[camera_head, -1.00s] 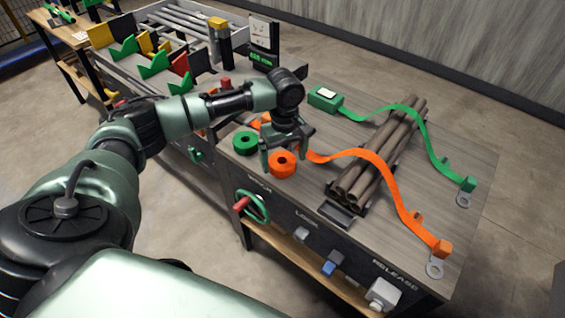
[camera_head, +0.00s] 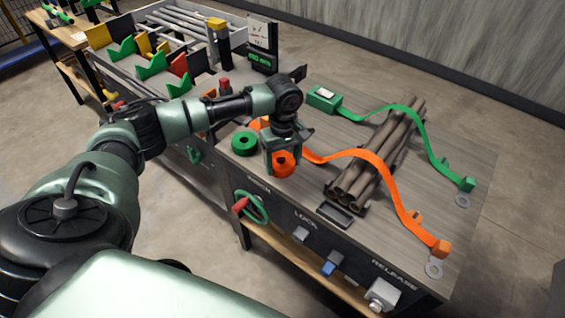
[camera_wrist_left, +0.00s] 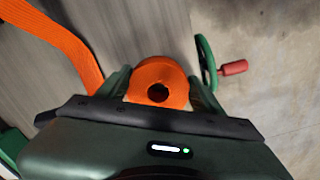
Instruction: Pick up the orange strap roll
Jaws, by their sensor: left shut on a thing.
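The orange strap roll (camera_head: 284,162) is at the front left of the wooden table top. My left gripper (camera_head: 283,165) reaches down over it, with its fingers on both sides. In the left wrist view the orange roll (camera_wrist_left: 159,83) sits between the two fingers of the gripper (camera_wrist_left: 160,88), its centre hole facing the camera. The gripper is shut on the roll. I cannot tell whether the roll is clear of the table. My right gripper is not in view.
A green strap roll (camera_head: 244,144) lies just left of the gripper. An orange strap (camera_head: 372,160) and a green strap (camera_head: 408,108) cross a bundle of brown pipes (camera_head: 378,152). A green handwheel (camera_head: 252,207) with a red knob is on the table's front. It also shows in the wrist view (camera_wrist_left: 206,62).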

